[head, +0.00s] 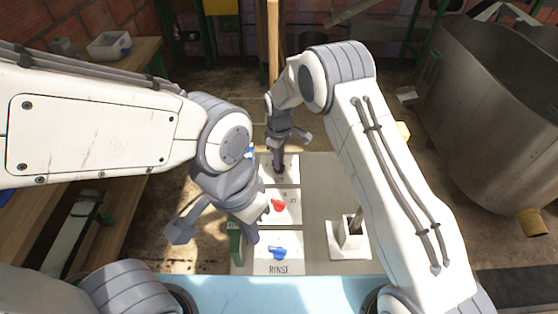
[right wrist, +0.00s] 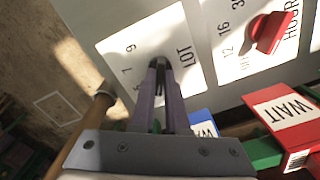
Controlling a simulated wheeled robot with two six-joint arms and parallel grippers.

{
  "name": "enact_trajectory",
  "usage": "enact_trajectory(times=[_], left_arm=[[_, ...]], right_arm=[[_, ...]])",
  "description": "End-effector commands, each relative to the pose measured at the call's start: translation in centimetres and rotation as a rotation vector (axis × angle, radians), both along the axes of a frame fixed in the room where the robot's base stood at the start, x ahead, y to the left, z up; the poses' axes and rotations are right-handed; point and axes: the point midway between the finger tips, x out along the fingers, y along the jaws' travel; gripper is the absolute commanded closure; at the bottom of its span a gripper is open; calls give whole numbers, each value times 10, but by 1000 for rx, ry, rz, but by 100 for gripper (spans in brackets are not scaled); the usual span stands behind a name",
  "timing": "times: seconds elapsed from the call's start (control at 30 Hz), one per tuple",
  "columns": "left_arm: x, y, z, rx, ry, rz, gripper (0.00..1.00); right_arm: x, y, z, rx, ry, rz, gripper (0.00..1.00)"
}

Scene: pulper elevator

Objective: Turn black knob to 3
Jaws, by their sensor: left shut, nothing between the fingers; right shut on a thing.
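The black knob (head: 279,169) sits on the far white dial plate of the grey panel, marked LOT in the right wrist view. My right gripper (head: 278,155) comes down over it from above. In the right wrist view, its fingers (right wrist: 160,68) are closed around the knob, which is mostly hidden between the fingertips. The numbers 7 and 9 show left of the knob; its pointing direction and the number 3 cannot be made out. My left gripper (head: 252,239) is shut and empty, near the left edge of the panel between the red and blue knobs.
A red knob (head: 278,205) and a blue knob (head: 278,252) on the RINSE plate stand nearer on the panel. A lever in a white housing (head: 349,240) is at right. Red WAIT block (right wrist: 288,118) lies beside the panel. A large metal tank (head: 490,110) stands right.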

Motion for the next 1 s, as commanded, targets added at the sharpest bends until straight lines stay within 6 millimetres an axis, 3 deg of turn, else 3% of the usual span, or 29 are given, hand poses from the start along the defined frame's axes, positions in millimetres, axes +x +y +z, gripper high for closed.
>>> enact_trajectory(times=[0.1,0.13,0.2,0.6,1.0], left_arm=[[0,0,0,0,0,0,100],[0,0,0,0,0,0,100],[0,0,0,0,0,0,100],[0,0,-1,0,0,0,100],[0,0,-8,0,0,0,100]], right_arm=[[1,2,2,2,-5,2,100],[1,2,2,2,-5,2,80],[1,1,1,3,-4,2,57],[1,1,7,1,-3,0,57],[1,2,80,2,-6,1,57]])
